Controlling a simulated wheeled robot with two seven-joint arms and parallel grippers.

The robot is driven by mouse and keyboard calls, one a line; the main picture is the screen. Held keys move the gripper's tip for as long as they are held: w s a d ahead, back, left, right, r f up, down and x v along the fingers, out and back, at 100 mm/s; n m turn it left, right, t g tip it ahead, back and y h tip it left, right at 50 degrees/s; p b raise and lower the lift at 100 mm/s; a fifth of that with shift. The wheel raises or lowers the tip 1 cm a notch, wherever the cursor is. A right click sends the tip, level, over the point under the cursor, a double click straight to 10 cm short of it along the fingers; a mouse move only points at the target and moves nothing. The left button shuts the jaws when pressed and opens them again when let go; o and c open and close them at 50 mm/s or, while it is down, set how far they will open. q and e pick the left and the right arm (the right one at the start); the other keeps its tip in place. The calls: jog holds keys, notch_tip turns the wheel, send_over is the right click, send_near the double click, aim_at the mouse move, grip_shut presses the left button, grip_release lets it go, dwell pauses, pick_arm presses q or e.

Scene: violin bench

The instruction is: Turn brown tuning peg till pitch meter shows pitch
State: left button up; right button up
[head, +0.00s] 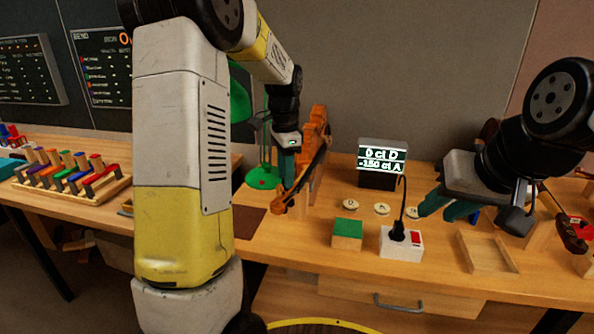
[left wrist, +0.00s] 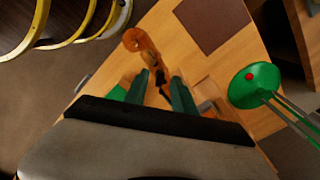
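The orange-brown violin (head: 316,128) stands on the bench, its scroll end toward me. The scroll also shows in the left wrist view (left wrist: 136,40). My left gripper (head: 287,182) points down at the pegbox. In the left wrist view its green fingers (left wrist: 160,76) are apart, with a dark peg or part of the neck between them. I cannot tell whether they touch it, nor make out the brown peg clearly. The pitch meter (head: 382,158) reads "0 ct D" and "-150 ct A". My right gripper (head: 442,206) hangs over the bench's right side, fingers apart and empty.
A green-topped block (head: 347,232), a white switch box with a black plug (head: 402,243) and several round discs (head: 382,209) lie in front of the meter. A shallow wooden tray (head: 487,252) is at right. A green lamp base (left wrist: 254,85) stands close to the violin.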

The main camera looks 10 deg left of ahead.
pick_arm(q)
grip_shut()
jog(key=shift+n, duration=0.3)
jog(key=n, duration=0.3)
jog(key=shift+n, duration=2.1)
grip_release()
